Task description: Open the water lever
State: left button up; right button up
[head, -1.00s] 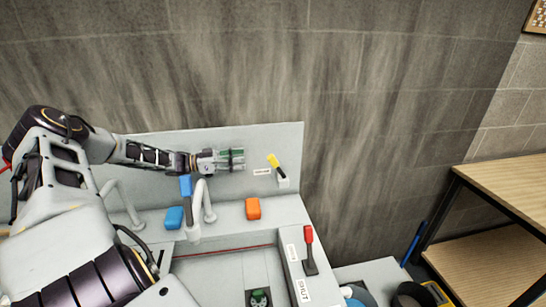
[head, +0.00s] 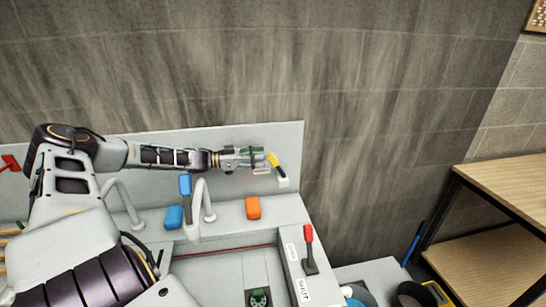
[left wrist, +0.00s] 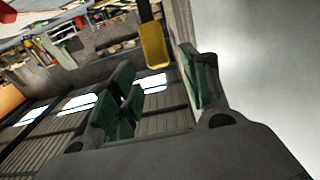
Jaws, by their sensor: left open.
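A lever with a yellow handle (head: 273,159) and dark stem stands on a small white base at the right end of the grey back panel. Its yellow handle (left wrist: 155,45) also shows in the left wrist view, ahead and between the fingers. My left gripper (head: 262,157) is open, pointing right, with its fingertips close beside the yellow handle. In the left wrist view its green-padded fingers (left wrist: 160,88) stand apart. I cannot tell whether they touch the lever. A small label on the panel is partly hidden under the fingers. My right gripper is not in view.
A red lever (head: 309,247) stands at the front right by a label reading SHUT (head: 303,290). A faucet (head: 203,200), a blue handle (head: 185,185), a blue block (head: 174,217) and an orange block (head: 253,208) are below my arm. A wooden shelf (head: 500,174) stands right.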

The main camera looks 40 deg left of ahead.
aim_at(268, 156)
pick_arm(q)
jog(key=shift+b+x, duration=0.85)
jog(key=shift+x, duration=1.05)
jog(key=shift+b+x, duration=0.45)
jog(key=shift+x, duration=0.45)
jog(key=shift+w, duration=0.1)
jog(key=shift+c, duration=1.1)
grip_shut()
